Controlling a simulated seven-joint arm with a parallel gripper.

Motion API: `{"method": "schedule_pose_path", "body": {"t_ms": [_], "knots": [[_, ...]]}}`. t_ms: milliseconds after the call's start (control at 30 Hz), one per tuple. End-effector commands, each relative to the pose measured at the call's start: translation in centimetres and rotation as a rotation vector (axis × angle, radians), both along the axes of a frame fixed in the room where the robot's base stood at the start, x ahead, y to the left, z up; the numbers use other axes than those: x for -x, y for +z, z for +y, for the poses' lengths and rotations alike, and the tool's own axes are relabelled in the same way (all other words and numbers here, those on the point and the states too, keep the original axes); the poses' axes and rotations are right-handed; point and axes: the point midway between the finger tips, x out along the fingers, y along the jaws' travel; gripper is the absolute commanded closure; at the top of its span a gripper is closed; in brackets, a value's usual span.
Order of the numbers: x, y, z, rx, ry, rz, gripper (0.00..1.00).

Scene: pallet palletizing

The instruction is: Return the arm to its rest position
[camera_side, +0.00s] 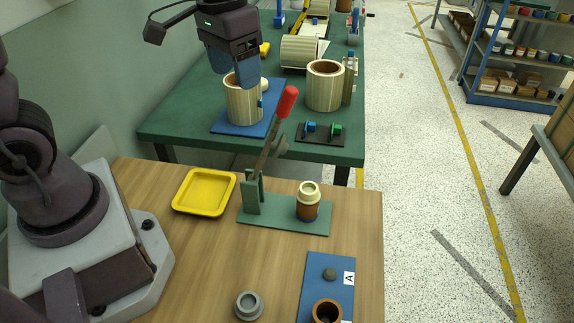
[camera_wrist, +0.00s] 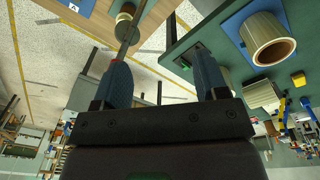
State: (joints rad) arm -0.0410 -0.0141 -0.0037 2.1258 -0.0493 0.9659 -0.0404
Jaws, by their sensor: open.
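My gripper (camera_side: 234,76) hangs at the upper left in the side view, its blue fingers pointing down. In the picture its tips overlap the top of a striped hollow cylinder (camera_side: 243,104) on a blue mat. In the wrist view my gripper (camera_wrist: 163,70) has its two fingers spread with nothing held between them. There the striped cylinder (camera_wrist: 266,42) stands clear to the right of the fingers. The exact height of my gripper above the tables cannot be told.
A press with a red-tipped lever (camera_side: 287,102) rises from the wooden table, a brown-and-cream piece (camera_side: 308,205) on its green base. A yellow tray (camera_side: 204,192) lies beside it. Another striped cylinder (camera_side: 325,88) stands on the green table (camera_side: 185,124). Open floor lies right.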

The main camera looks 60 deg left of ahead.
Motion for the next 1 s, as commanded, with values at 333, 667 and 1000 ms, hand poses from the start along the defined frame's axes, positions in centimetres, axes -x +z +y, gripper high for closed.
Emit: {"method": "schedule_pose_path", "body": {"t_ms": [333, 667, 1000], "knots": [[9.2, 3.7, -0.2, -0.06, -0.085, -0.277, 0.33], [11.0, 6.2, -0.4, -0.066, -0.092, -0.428, 0.33], [10.9, 6.2, -0.4, -0.066, -0.092, -0.427, 0.33]]}}
